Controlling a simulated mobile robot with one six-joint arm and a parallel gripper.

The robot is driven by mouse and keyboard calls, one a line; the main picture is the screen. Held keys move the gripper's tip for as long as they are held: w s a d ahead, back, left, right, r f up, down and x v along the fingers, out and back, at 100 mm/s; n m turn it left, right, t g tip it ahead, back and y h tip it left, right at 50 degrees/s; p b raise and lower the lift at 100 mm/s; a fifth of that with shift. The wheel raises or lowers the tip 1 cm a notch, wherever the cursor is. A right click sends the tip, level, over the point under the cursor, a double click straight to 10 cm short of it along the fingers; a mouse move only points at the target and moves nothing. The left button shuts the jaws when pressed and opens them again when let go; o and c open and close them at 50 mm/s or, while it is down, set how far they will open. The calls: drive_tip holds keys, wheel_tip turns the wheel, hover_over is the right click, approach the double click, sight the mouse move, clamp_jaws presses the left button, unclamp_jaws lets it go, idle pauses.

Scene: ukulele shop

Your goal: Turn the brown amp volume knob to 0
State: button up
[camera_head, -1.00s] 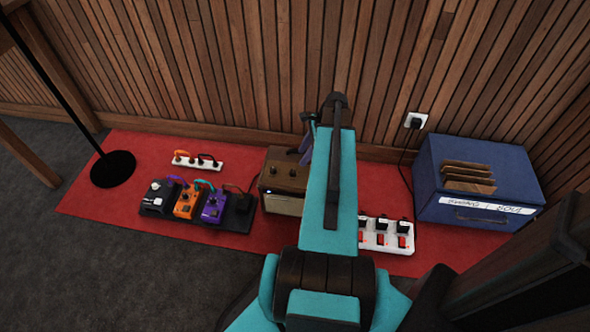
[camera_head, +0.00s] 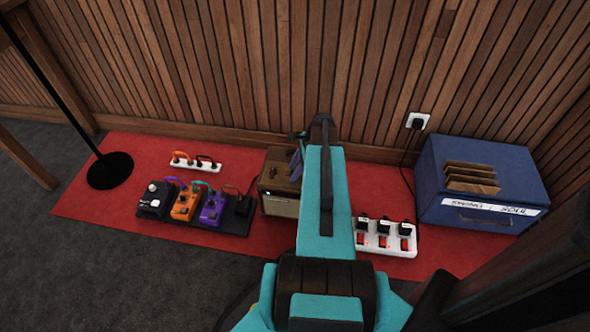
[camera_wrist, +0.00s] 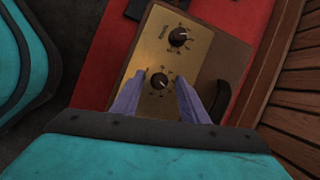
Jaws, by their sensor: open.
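The brown amp (camera_head: 279,207) stands on the red mat, partly hidden behind my arm in the head view. In the wrist view its gold top panel (camera_wrist: 196,51) carries two dark knobs with tick marks around them. One knob (camera_wrist: 179,37) is farther up; the other knob (camera_wrist: 159,81) lies between my fingertips in the picture. The lettering is too small to read, so I cannot tell which is volume. My gripper (camera_wrist: 158,88) is open, its purple fingers on either side of the lower knob, with no visible contact. It shows at the amp's top right in the head view (camera_head: 296,166).
A pedalboard (camera_head: 237,222) with several pedals is left of the amp. A white power strip (camera_head: 384,250) lies right of my arm, and a blue box (camera_head: 470,175) stands farther right. The wooden wall (camera_head: 215,70) is close behind. A dark handle (camera_wrist: 220,99) is beside the panel.

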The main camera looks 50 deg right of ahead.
clamp_jaws()
